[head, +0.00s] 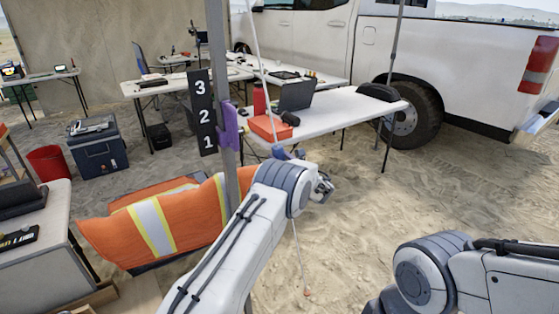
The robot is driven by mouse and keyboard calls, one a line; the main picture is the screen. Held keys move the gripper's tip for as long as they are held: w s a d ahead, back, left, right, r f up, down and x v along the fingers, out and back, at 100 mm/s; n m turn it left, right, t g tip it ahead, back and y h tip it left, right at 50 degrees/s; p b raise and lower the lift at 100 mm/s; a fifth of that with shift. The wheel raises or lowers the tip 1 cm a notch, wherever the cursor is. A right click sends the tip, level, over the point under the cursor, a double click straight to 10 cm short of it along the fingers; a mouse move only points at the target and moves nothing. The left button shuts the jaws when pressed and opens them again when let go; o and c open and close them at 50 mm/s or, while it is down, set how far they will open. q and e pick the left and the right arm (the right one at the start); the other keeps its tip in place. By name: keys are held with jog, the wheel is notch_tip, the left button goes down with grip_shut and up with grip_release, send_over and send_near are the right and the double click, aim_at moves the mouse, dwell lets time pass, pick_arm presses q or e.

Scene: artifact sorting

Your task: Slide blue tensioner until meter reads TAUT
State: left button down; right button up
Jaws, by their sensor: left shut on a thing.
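My left gripper (289,160) is at the thin pale line (258,55), beyond my wrist, which hides most of its fingers. It is shut on the blue tensioner (281,153), of which a small blue part shows above the wrist. The line runs from the top edge down to the tensioner and goes on below my wrist to a small orange end (306,293) at the sand. A black board (200,112) marked 3, 2, 1 is beside the grey pole (217,60), with a purple piece (231,125) on the pole. I see no TAUT reading. My right gripper is out of view.
An orange vest (190,222) with reflective bands lies behind my left arm. A white table (350,108) with a laptop (296,95) and an orange case (268,128) stands beyond. A white truck (460,60) is parked behind. Open sand lies at centre right.

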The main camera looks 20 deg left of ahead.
pick_arm(q)
jog(key=shift+s+r, duration=0.15)
jog(key=shift+r, duration=0.7)
jog(key=shift+c, duration=2.2)
grip_release()
jog(key=b+v, duration=0.2)
jog(key=v, duration=0.8)
jog(key=shift+s+d, duration=0.1)
